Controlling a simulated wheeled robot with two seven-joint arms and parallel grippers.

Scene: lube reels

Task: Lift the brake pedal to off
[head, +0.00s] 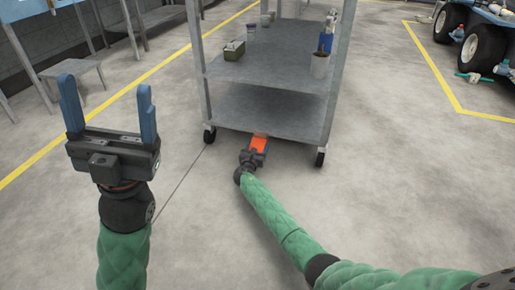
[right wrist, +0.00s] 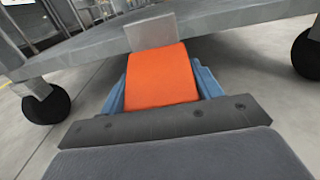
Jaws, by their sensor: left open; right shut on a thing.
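The orange brake pedal (head: 259,144) sticks out low at the front of the wheeled cart, under its bottom shelf. In the right wrist view the pedal (right wrist: 163,77) fills the space between the blue fingers of my right gripper (right wrist: 162,88). My right gripper (head: 254,156) is shut on the pedal, with one finger along each side. The far end of the pedal, where it meets the grey bracket (right wrist: 150,33), is partly hidden. My left gripper (head: 108,110) is open and empty, raised at the left, well away from the pedal.
The grey cart (head: 270,108) stands on black casters (head: 209,135). A wheeled vehicle (head: 485,50) is at the right. The floor in front is clear.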

